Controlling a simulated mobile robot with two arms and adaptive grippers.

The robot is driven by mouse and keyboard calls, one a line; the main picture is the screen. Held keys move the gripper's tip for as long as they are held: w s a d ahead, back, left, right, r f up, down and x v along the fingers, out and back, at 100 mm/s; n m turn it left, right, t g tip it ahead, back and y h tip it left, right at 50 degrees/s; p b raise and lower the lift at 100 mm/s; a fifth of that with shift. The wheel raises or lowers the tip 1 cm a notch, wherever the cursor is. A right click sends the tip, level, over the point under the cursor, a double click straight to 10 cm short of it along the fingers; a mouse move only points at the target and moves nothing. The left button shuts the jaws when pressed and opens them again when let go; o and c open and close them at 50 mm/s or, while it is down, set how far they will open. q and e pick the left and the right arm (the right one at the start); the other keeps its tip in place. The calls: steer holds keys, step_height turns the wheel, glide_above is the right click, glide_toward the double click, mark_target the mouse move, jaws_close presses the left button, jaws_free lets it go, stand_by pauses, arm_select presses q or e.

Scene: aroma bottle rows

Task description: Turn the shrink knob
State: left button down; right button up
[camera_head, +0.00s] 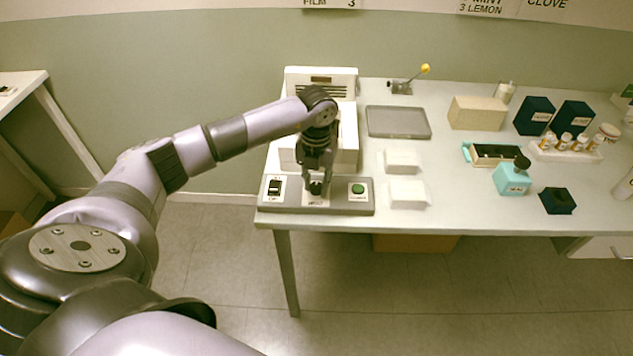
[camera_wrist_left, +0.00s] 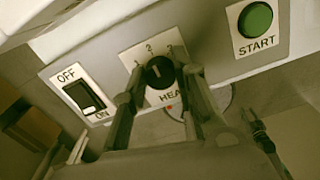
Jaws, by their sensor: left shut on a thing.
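The knob (camera_wrist_left: 159,72) is black and round with a pale mark, on a white plate with numbers and a partly covered label starting "HEA". It sits on the grey control panel (camera_head: 285,209) at the table's front left edge. My left gripper (camera_head: 317,183) reaches down over the middle of the panel. In the left wrist view the fingers of my left gripper (camera_wrist_left: 160,84) are on either side of the knob, shut on it. The fingers hide part of the plate. My right gripper is not in view.
A black OFF/ON switch (camera_wrist_left: 85,97) is left of the knob and a green START button (camera_wrist_left: 255,20) is right of it. The white machine (camera_head: 346,140) stands behind the panel. White boxes (camera_head: 408,193), a grey tray (camera_head: 398,121) and bottles are further right.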

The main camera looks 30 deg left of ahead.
mark_target(317, 186)
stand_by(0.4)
arm_select(q)
steer(key=c, duration=1.3)
jaws_free()
step_height(317, 186, up, 12)
steer(key=shift+d, duration=0.1)
